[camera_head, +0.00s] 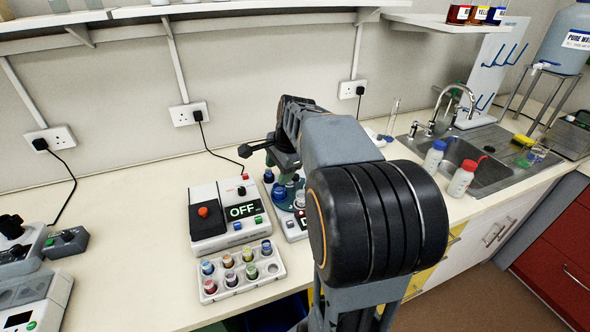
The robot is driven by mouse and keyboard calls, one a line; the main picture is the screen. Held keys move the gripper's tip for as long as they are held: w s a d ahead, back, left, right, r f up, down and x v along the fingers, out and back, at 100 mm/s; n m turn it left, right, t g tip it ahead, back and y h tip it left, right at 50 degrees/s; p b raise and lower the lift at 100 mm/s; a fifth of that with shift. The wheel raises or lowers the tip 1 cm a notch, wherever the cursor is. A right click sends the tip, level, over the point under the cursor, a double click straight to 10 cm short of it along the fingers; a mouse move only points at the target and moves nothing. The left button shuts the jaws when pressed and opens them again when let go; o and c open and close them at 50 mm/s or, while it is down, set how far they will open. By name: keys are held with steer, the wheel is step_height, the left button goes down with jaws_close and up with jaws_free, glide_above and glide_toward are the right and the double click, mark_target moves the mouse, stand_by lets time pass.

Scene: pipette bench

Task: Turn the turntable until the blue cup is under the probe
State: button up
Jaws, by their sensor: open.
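The probe cannot be made out; my arm covers much of that spot. My gripper (272,154) is open, above the back of the turntable, with a dark finger reaching left. No object shows between its fingers.
A white box with an OFF display (243,211) stands left of the turntable. A white rack (238,284) of several coloured cups sits in front. The sink (485,170) and two capped bottles are at the right.

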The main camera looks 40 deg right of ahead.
mark_target(296, 175)
steer(key=w+d+m+y+p, duration=0.1)
steer(key=w+d+m, duration=0.3)
steer(key=d+m, duration=0.85)
steer(key=shift+n+t, duration=0.3)
steer(key=shift+n, duration=0.05)
steer(key=x, duration=0.4)
steer(key=d+p+x, duration=0.1)
steer(key=x, duration=0.3)
steer(key=d+x, duration=0.1)
steer(key=x, duration=0.4)
steer(key=shift+f, duration=0.2)
steer(key=shift+w+a+f+p, duration=0.1)
steer(key=shift+w+f+p, duration=0.2)
steer(key=shift+f, duration=0.2)
steer(key=shift+s, duration=0.1)
jaws_close()
